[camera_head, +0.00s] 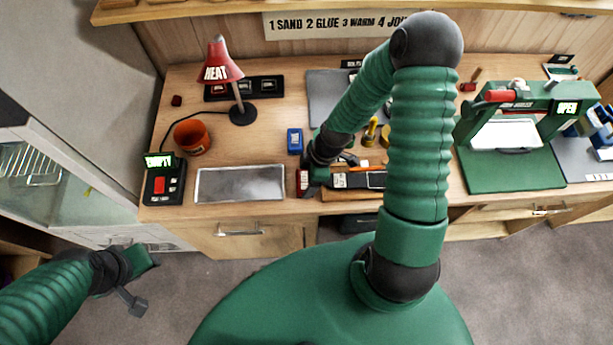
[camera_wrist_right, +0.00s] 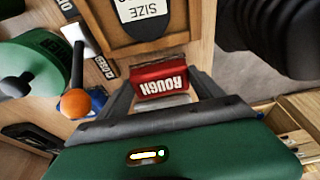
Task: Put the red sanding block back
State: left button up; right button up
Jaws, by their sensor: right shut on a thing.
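The red sanding block, marked ROUGH, is between the fingers of my right gripper in the right wrist view (camera_wrist_right: 160,80). In the head view, part of the red block (camera_head: 303,183) shows at the bench's front edge, beside my right gripper (camera_head: 309,178). The right gripper is shut on it. My left gripper (camera_head: 138,272) hangs over the floor at the lower left, away from the bench and the block. Its fingers are too unclear to tell open from shut.
A metal tray (camera_head: 240,184) lies left of the block. A blue block (camera_head: 294,140) stands behind it. A red HEAT lamp (camera_head: 221,70), an orange pot (camera_head: 191,136) and a control box (camera_head: 162,180) are farther left. A green press (camera_head: 510,110) stands right. My right arm hides the bench's middle.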

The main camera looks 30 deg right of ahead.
jog(key=shift+d, duration=0.25)
jog(key=o, duration=1)
jog(key=shift+c, duration=0.2)
jog(key=shift+o, duration=1.3)
jog(key=shift+a, duration=0.25)
jog(key=shift+o, duration=0.4)
jog(key=shift+a+r, duration=0.25)
jog(key=shift+a, duration=0.5)
jog(key=v, duration=1.2)
pick_arm(q)
jog(key=shift+a+r, duration=0.15)
jog(key=shift+a, duration=0.25)
pick_arm(e)
jog(key=s+a+r+m+h, duration=0.1)
jog(key=a+r+m, duration=0.1)
jog(key=m, duration=0.3)
jog(key=s+a+r+m+t+h, duration=0.1)
jog(key=a+r+m, duration=0.2)
jog(key=a+m, duration=0.2)
jog(key=shift+s+a+m+h, duration=0.15)
jog(key=shift+a+m+h, duration=0.2)
jog(key=shift+m, duration=0.45)
pick_arm(q)
jog(key=f+b, duration=0.3)
jog(key=shift+d+f, duration=0.2)
jog(key=shift+f, duration=0.1)
pick_arm(e)
jog(key=f, duration=0.3)
jog(key=shift+d+f, duration=0.3)
